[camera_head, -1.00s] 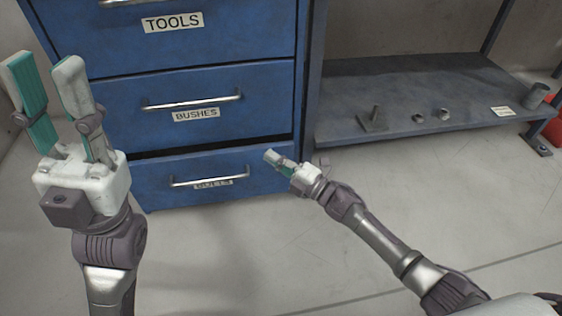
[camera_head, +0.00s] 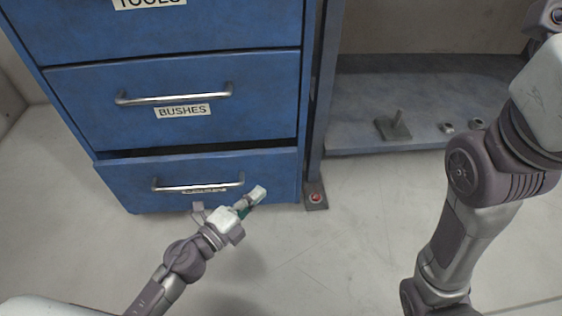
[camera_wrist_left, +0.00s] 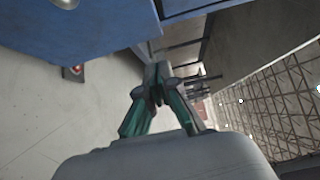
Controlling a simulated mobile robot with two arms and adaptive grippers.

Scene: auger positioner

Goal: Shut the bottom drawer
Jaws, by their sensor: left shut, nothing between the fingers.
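The bottom drawer (camera_head: 225,168) is the lowest blue front of the cabinet, with a metal bar handle (camera_head: 198,188). It stands out a little, with a dark gap above its front edge. My left gripper (camera_head: 257,194) is shut and empty, its fingertips in front of the drawer's lower right part, just right of the handle. I cannot tell whether they touch it. In the left wrist view the closed fingertips (camera_wrist_left: 157,80) point past a blue front. My right gripper is out of view; only its arm shows at the right.
The drawer labelled BUSHES (camera_head: 190,95) above is flush. A grey shelf (camera_head: 360,135) stands to the right, holding a small plate with a peg (camera_head: 393,127) and some small metal parts. A post foot with a red spot (camera_head: 316,197) sits beside the cabinet. The floor in front is clear.

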